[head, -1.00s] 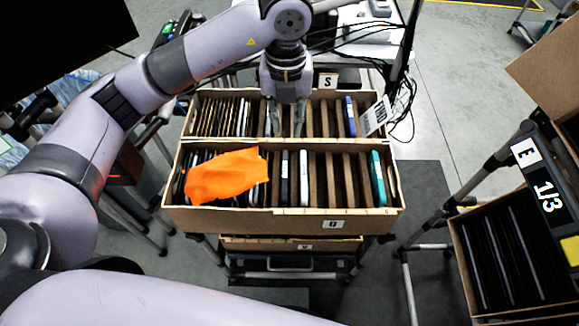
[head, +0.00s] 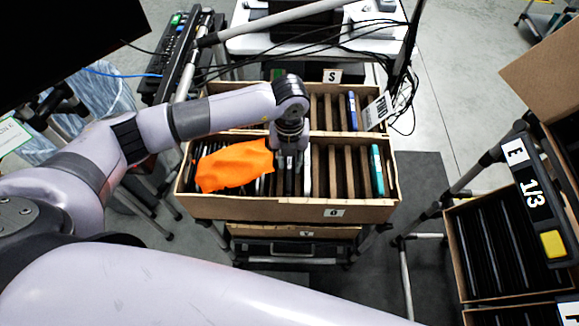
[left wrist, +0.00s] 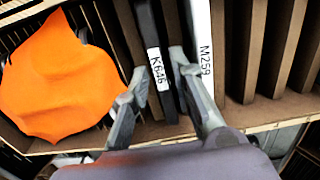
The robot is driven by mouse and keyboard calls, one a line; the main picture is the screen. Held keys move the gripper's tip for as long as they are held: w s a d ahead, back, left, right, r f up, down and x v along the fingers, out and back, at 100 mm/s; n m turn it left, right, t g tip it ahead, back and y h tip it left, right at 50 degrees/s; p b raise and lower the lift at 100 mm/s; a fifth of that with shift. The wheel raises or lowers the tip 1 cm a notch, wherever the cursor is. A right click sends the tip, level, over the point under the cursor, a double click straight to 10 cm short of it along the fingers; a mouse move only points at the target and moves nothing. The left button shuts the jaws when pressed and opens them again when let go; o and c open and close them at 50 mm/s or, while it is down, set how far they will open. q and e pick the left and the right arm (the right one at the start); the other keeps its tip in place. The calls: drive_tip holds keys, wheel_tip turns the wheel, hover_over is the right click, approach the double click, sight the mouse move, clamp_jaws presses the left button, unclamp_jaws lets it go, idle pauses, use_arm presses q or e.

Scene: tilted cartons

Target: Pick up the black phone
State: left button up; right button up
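The black phone (left wrist: 145,22), with a white label reading K646, stands on edge in a slot of the front carton (head: 245,207). In the left wrist view my left gripper (left wrist: 158,66) has its fingers apart, one on each side of the labelled phone. I cannot tell whether either finger touches it. A white device labelled M259 (left wrist: 201,50) stands just right of the right finger. In the head view my left gripper (head: 290,168) points down into the middle of the front carton and hides part of the slots. My right gripper is not in view.
An orange cloth (head: 235,166) lies over the slots to the left. Brown dividers (head: 350,172) and a teal device (head: 377,170) fill the right side. A rear carton (head: 325,90) adjoins. Another carton (head: 465,250) of dark devices stands at right.

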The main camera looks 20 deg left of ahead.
use_arm(q)
drive_tip(key=shift+f, duration=0.5)
drive_tip(key=c, duration=0.5)
clamp_jaws()
drive_tip(key=shift+r, duration=0.15)
